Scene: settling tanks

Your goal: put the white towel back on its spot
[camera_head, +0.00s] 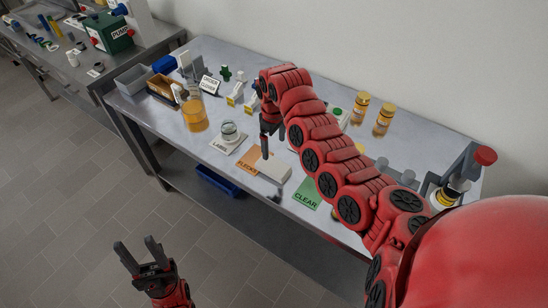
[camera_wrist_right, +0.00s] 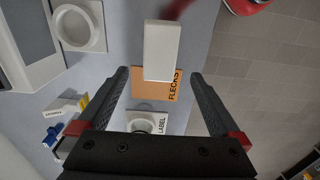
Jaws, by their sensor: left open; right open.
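A white oblong block (camera_head: 273,172), probably the folded white towel, lies at the front edge of the metal bench, partly over the orange FLECKS card (camera_head: 247,163). In the right wrist view the white block (camera_wrist_right: 161,50) shows just beyond the fingertips, overlapping the orange card (camera_wrist_right: 150,88). My right gripper (camera_head: 267,150) points down over the bench by the card and block, open and empty; its fingers also show apart in the wrist view (camera_wrist_right: 161,76). My left gripper (camera_head: 139,256) is open and empty, out over the floor in front of the bench.
A jar (camera_head: 229,131) on a white label card, an amber beaker (camera_head: 194,115) and a wooden box (camera_head: 164,88) stand left. A green CLEAR card (camera_head: 308,195) lies right of the block. Amber bottles (camera_head: 384,119) stand behind my right arm. A blue bin (camera_head: 217,181) sits below.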

